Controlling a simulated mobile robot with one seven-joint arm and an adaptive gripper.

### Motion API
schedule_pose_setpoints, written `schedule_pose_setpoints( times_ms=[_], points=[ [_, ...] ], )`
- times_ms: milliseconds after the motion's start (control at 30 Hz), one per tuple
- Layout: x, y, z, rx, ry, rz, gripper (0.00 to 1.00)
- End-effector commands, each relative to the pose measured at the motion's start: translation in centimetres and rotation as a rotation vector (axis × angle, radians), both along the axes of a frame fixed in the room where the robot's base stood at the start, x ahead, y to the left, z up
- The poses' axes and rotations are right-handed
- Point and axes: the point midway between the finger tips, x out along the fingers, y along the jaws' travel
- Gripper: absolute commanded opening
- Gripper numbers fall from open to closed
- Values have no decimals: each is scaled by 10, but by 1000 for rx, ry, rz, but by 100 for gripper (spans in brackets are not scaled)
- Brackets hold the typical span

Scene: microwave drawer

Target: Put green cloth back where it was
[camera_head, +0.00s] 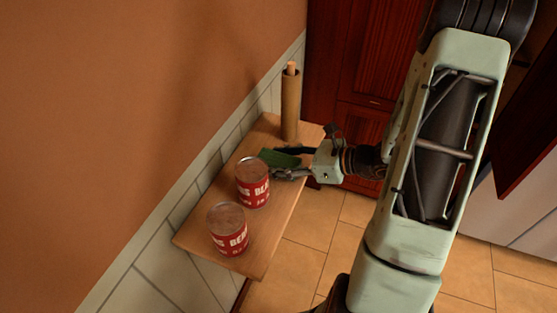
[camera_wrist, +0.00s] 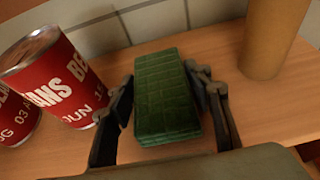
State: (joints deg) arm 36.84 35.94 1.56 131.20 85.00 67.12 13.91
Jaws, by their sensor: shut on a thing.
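The green cloth (camera_wrist: 165,98) is a folded, grid-textured block, seen in the wrist view between the two fingers of my gripper (camera_wrist: 168,105). In the head view the cloth (camera_head: 279,158) shows at my gripper's fingertips (camera_head: 282,162), over the wooden shelf (camera_head: 200,233). My gripper is shut on the cloth, with a finger along each side. Whether the cloth touches the shelf I cannot tell.
A red bean can (camera_head: 252,188) stands just left of the cloth, and a second red can (camera_head: 229,236) stands nearer the front. A brown paper roll on a holder (camera_head: 290,105) stands behind the cloth. The tiled wall (camera_head: 204,178) borders the shelf.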

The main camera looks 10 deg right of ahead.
Motion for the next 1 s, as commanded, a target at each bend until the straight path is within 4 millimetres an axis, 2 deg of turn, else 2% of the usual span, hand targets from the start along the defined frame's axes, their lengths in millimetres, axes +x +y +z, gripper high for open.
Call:
schedule_pose_setpoints(
  times_ms=[67, 100, 233, 633, 1000],
  points=[
    [0, 0, -4, 0, 0, 0, 29],
    [0, 0, -3, 0, 0, 0, 50],
    [0, 0, -3, 0, 0, 0, 64],
    [0, -1, 4, 0, 0, -1, 64],
    [-42, -59, 30, -3, 0, -5, 64]
  ],
)
